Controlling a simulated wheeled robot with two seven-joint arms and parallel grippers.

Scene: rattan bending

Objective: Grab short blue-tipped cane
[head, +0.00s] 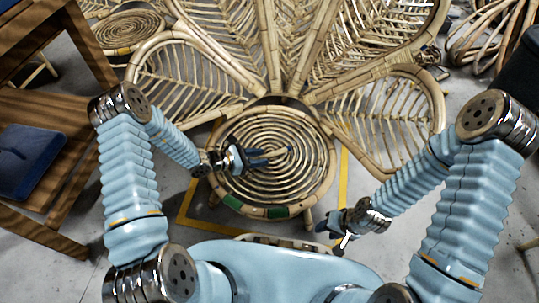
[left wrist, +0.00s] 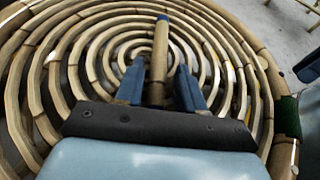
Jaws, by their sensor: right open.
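The short cane with a blue tip (left wrist: 160,45) lies on the round coiled rattan seat (head: 233,192), its blue end pointing away from my left gripper in the left wrist view. My left gripper (left wrist: 160,88) is open. Its two blue fingers stand either side of the cane, with a gap to each side of it. The near end of the cane is hidden behind the gripper body. In the head view, my left gripper (head: 262,157) is over the seat's middle. My right gripper (head: 340,228) is open and empty, off the seat's lower right edge.
A fan-shaped rattan back (head: 285,60) rises behind the seat. A wooden shelf (head: 45,165) with a dark blue item (head: 28,160) stands at the left. Yellow tape (head: 343,175) marks the grey floor. Green bands (head: 278,212) wrap the seat's front rim.

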